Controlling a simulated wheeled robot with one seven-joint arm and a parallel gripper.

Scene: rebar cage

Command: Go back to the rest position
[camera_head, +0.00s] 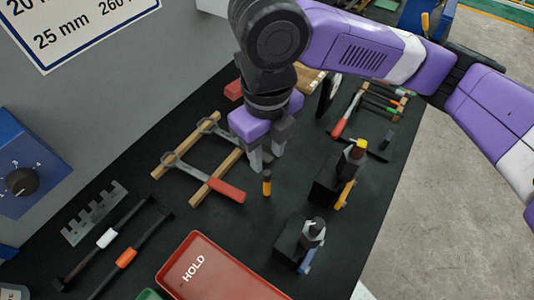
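My gripper (263,164) points down over the black-topped bench, below my purple and white arm. Its two pale fingers show a gap between them, and I see nothing held in it. A small upright piece with an orange-yellow upper part and a dark lower end (267,184) is just below and in front of the fingertips. I cannot tell whether it touches them.
Two dark blocks with upright tools (324,188) (292,242) stand to the right. A red tray marked HOLD (215,270) is at the front. More tools lie behind right (378,105). A grey wall rises left.

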